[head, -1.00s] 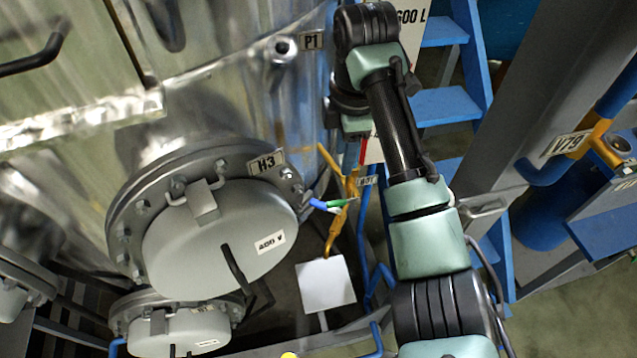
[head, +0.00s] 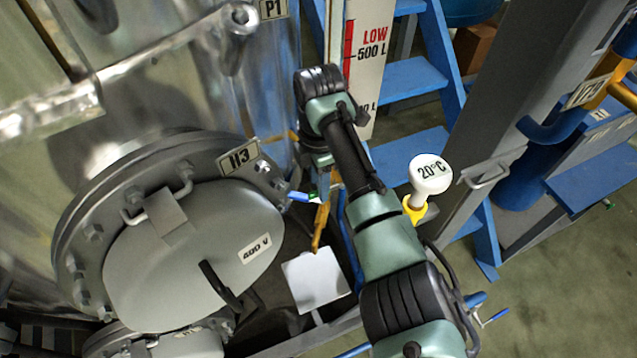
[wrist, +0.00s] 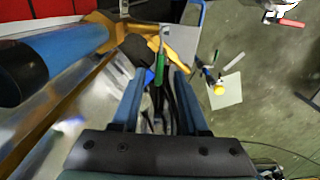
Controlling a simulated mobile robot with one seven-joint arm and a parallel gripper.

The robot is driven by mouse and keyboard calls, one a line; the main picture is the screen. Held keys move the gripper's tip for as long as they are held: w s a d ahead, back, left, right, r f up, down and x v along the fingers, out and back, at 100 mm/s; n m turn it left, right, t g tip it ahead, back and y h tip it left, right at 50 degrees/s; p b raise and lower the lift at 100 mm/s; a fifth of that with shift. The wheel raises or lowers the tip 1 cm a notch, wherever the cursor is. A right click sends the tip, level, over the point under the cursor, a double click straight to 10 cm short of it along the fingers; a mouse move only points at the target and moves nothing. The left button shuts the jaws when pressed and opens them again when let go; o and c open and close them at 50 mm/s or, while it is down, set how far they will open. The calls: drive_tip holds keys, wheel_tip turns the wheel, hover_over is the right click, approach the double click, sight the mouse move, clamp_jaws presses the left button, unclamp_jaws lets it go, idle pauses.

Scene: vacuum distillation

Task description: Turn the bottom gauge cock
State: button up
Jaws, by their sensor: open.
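In the wrist view, a yellow cock body (wrist: 112,28) sits at the end of a blue pipe, with a slim green lever (wrist: 160,62) by it. My gripper (wrist: 160,74) is open, its two blue fingers either side of the green lever. I cannot tell whether either finger touches it. In the head view, my arm and wrist hide most of the cock. A yellow part (head: 320,226) shows below my wrist, with a small green tip (head: 313,197) beside it.
The level board (head: 366,60), marked LOW 500 L, stands behind my wrist. A grey flanged cover (head: 190,250) labelled H3 is close on the left. Blue steps (head: 410,75) and a grey column (head: 520,110) stand to the right. A white plate (head: 316,278) sits below.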

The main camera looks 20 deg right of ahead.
drive_tip(key=shift+f, duration=0.9)
drive_tip(key=shift+c, duration=0.3)
clamp_jaws()
idle(0.6)
